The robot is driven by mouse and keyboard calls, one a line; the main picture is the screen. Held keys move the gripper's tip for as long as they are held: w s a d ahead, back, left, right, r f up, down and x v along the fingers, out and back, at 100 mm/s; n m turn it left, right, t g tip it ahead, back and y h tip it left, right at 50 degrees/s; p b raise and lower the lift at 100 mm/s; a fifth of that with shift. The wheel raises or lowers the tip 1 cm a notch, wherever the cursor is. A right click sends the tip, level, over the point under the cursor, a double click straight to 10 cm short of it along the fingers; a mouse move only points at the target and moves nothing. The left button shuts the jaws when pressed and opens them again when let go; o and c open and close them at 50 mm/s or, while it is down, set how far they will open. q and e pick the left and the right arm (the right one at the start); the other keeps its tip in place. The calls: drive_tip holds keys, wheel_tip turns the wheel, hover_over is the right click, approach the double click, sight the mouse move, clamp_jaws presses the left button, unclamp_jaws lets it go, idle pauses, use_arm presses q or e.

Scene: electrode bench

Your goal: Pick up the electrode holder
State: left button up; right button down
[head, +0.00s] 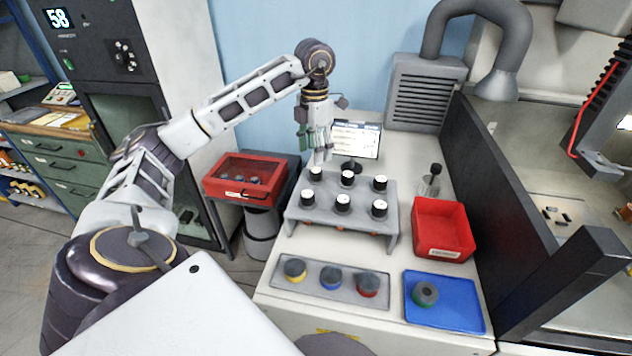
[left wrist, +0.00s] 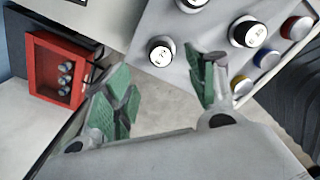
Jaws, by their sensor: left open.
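A grey rack (head: 296,212) on the bench holds several black cylinders with white round tops, such as the back-left one (head: 316,174). Orange parts show below the rack. I take these as electrode holders; I cannot tell which one is meant. My left gripper (head: 315,147) is open and empty, with green-padded fingers, above and behind the rack's back-left corner. My right gripper is not in view.
A red open bin (head: 443,228) stands right of the rack. In front are a grey tray (head: 312,290) with yellow, blue and red pieces, and a blue tray (head: 458,303) with a green-ringed piece. A small screen (head: 357,138) stands behind; a red case (head: 244,178) is left.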

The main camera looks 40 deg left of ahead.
sight(316, 169)
use_arm(q)
drive_tip(key=shift+f, duration=1.9)
wheel_tip(316, 169, down, 3)
drive_tip(key=shift+d+f, duration=0.1)
drive_tip(key=shift+f, duration=0.25)
drive_tip(key=shift+c, duration=0.4)
drive_tip(key=c, duration=0.5)
clamp_jaws()
drive_tip(key=shift+w+r, duration=0.1)
drive_tip(key=shift+r, duration=0.8)
wheel_tip(316, 169, up, 6)
drive_tip(key=shift+r, duration=0.2)
drive_tip(key=shift+r+p, duration=0.3)
drive_tip(key=shift+r, duration=0.65)
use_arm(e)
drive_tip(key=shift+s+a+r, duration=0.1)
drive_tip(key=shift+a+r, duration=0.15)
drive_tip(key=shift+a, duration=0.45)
